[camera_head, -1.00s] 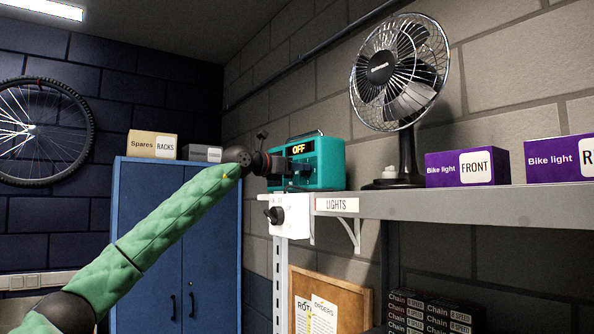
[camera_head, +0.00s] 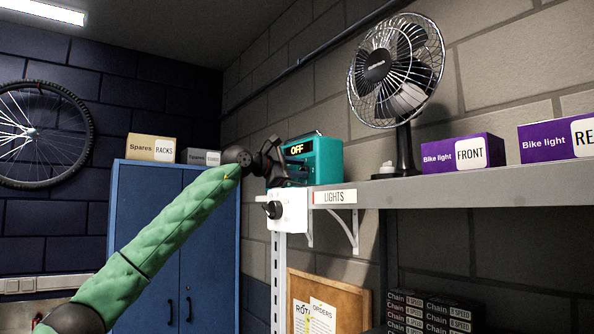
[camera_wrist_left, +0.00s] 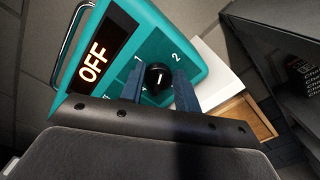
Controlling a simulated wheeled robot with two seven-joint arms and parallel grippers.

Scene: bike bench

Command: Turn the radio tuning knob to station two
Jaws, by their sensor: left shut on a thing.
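The teal radio (camera_head: 324,160) stands on the left end of the shelf. Its lit display reads OFF, and it also shows in the left wrist view (camera_wrist_left: 190,52). The black tuning knob (camera_wrist_left: 158,76) has a white pointer line and sits between the printed marks 1 and 2; part of the dial is hidden by my fingers. My left gripper (camera_wrist_left: 158,88) is shut on the knob, one finger on each side of it. In the head view my left gripper (camera_head: 280,165) covers the radio's front. My right gripper is not in view.
A white light-switch box (camera_head: 288,208) with a black rotary switch is mounted just below the radio. A fan (camera_head: 398,75) and purple bike light boxes (camera_head: 462,153) stand farther right on the shelf (camera_head: 480,190). A blue cabinet (camera_head: 145,240) stands at left.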

